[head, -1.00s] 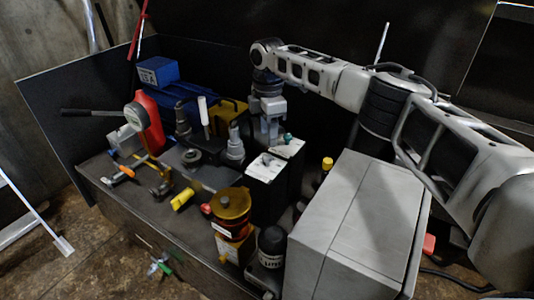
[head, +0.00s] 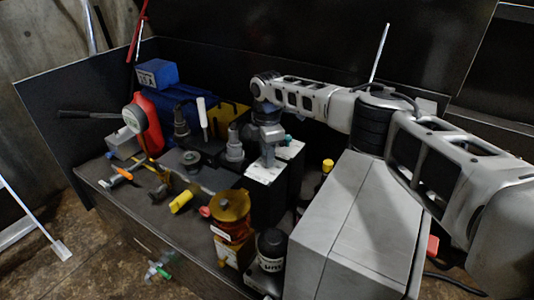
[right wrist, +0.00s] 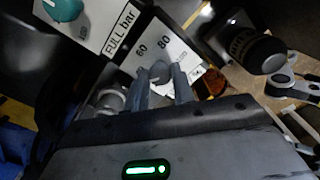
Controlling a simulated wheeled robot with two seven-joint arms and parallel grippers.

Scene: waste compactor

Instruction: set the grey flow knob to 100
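The grey flow knob belongs to the white dial panel (head: 262,174) on top of a black box in the middle of the bench. In the right wrist view the panel (right wrist: 185,45) shows the marks 60 and 80, with a third partly covered. My right gripper (head: 268,163) points down, its fingertips at the panel. In the right wrist view its two fingers (right wrist: 160,78) stand apart, with a dark grey shape, probably the knob, between their tips. The knob's pointer and setting are hidden. My left gripper is out of view.
A second panel with a teal knob (right wrist: 62,8) and the label FULL bar adjoins. A brass cylinder (head: 230,205) and a black-capped bottle (head: 271,248) stand in front. A large grey box (head: 350,220) stands to the right. A grey fitting (head: 235,145) stands close left.

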